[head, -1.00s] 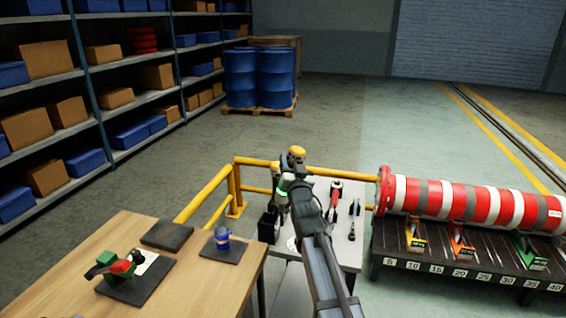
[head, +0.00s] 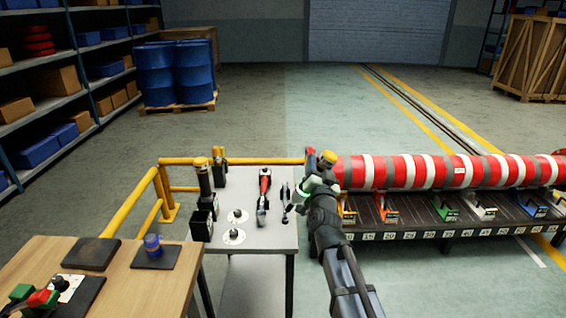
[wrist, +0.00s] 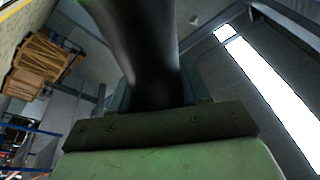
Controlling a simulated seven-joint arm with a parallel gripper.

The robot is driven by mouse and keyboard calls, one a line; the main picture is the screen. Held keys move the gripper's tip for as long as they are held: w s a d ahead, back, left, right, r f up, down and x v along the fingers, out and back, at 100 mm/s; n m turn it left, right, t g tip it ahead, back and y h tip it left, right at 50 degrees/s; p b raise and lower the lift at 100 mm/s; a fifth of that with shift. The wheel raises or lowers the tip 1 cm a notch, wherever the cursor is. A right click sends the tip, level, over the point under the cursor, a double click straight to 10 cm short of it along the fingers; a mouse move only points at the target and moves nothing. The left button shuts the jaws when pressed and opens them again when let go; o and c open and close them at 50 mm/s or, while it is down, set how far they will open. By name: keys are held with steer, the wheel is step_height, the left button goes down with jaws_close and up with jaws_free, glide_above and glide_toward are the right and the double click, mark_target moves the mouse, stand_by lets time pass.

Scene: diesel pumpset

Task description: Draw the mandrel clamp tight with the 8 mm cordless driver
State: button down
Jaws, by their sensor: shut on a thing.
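My gripper (head: 317,186) is shut on a dark tool with a yellow cap (head: 328,158), which I take to be a cordless driver. It is held up at the left end of the red-and-white striped mandrel (head: 400,172); I cannot tell whether it touches. In the wrist view, a dark rounded body (wrist: 140,50), likely the held tool, rises above a green block. The tool's tip and size mark are not readable. No clamp screw can be made out; my arm hides part of the mandrel's end.
The grey table (head: 275,236) bears a dark yellow-topped tool (head: 204,178), a red-handled tool (head: 265,185) and two white discs. A wooden bench (head: 110,285) is at lower left. A yellow rail (head: 260,161) runs behind the table. Numbered coloured stands (head: 388,211) sit below the mandrel.

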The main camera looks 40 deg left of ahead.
steer(key=w+d+m+t+h, duration=0.2)
steer(key=w+d+m+h, duration=0.4)
steer(key=d, duration=1.2)
steer(key=w+d+f+m+t+h, duration=0.15)
steer(key=w+d+m+h, duration=0.5)
steer(key=d, duration=1.05)
steer(key=w+d+m+t+h, duration=0.3)
steer(key=w+d, duration=0.6)
steer(key=d, duration=0.9)
steer(key=s+a+f+g+y, duration=0.1)
steer(key=s+a+f+y, duration=0.3)
steer(key=a, duration=0.8)
steer(key=s+a+r+y, duration=0.1)
steer(key=s+a, duration=0.4)
steer(key=a, duration=0.8)
steer(key=s+a+f+g+y, duration=0.1)
steer(key=s+a+f+y, duration=0.3)
steer(key=a, duration=0.8)
steer(key=s+a+f+g+y, duration=0.1)
steer(key=s+a+f, duration=0.1)
steer(key=s+a, duration=0.5)
steer(key=s+a+f+n+y, duration=0.1)
steer(key=s+a+f+y, duration=0.1)
steer(key=s+a, duration=0.6)
steer(key=s+a+f+g+y, duration=0.1)
steer(key=s+a+f, duration=0.2)
steer(key=s+a, duration=0.5)
steer(key=shift+s+f+g, duration=0.35)
steer(key=shift+s+f, duration=0.05)
steer(key=shift+s, duration=4.05)
